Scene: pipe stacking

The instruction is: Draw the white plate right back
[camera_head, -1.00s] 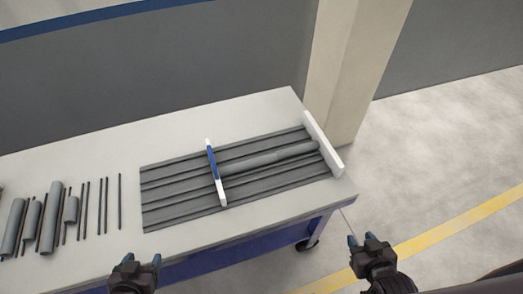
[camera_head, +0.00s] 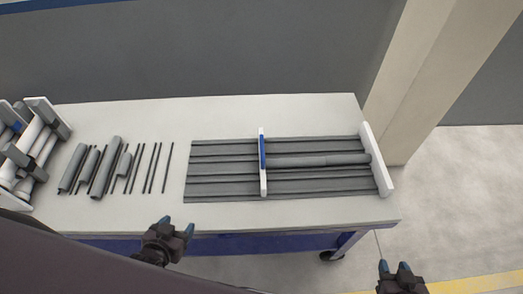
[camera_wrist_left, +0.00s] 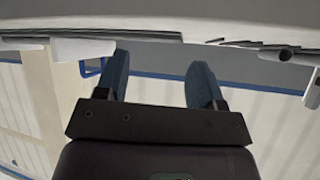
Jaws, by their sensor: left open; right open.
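An upright white plate (camera_head: 263,185) with a blue part (camera_head: 262,152) stands across the middle of a grey grooved tray (camera_head: 222,178) on the table. A long grey pipe (camera_head: 320,160) lies in a groove between this plate and a white end plate (camera_head: 383,175) at the tray's right end. My left gripper (camera_head: 177,226) is open and empty at the table's front edge, left of and in front of the tray. Its open fingers also show in the left wrist view (camera_wrist_left: 160,82). My right gripper (camera_head: 394,267) is open and empty, off the table's front right corner.
Several loose grey pipes and thin rods (camera_head: 107,168) lie on the table (camera_head: 225,115) left of the tray. A rack of pipes (camera_head: 38,130) stands at the far left. A beige pillar (camera_head: 420,70) rises behind the right corner.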

